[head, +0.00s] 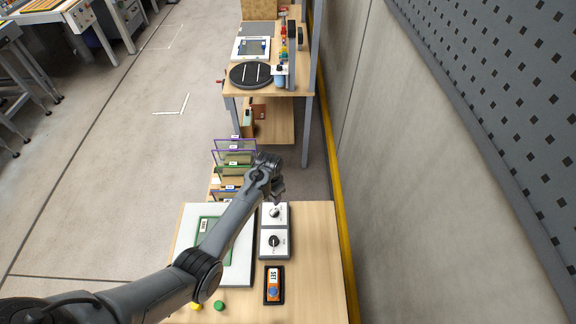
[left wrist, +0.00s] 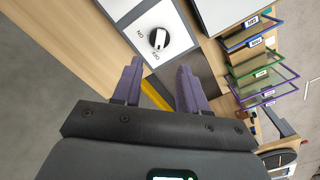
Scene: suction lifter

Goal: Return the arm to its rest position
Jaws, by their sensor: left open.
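My left gripper (head: 275,190) is at the far end of my left arm, which reaches from the lower left over the near table. Beyond the fingertips is a white panel with a black rotary knob (left wrist: 159,40), marked ON and OFF. In the head view this far knob (head: 275,212) is just below the gripper, and the gripper looks apart from it. A second knob (head: 274,241) sits on the panel nearer to me. My right gripper is not in view.
The near table (head: 318,260) carries a green-framed panel (head: 204,226) partly behind my arm, an orange device marked SET (head: 273,286) and a green button (head: 219,305). Upright coloured frames (head: 233,160) stand beyond. A wall with a yellow strip (head: 345,230) bounds the right.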

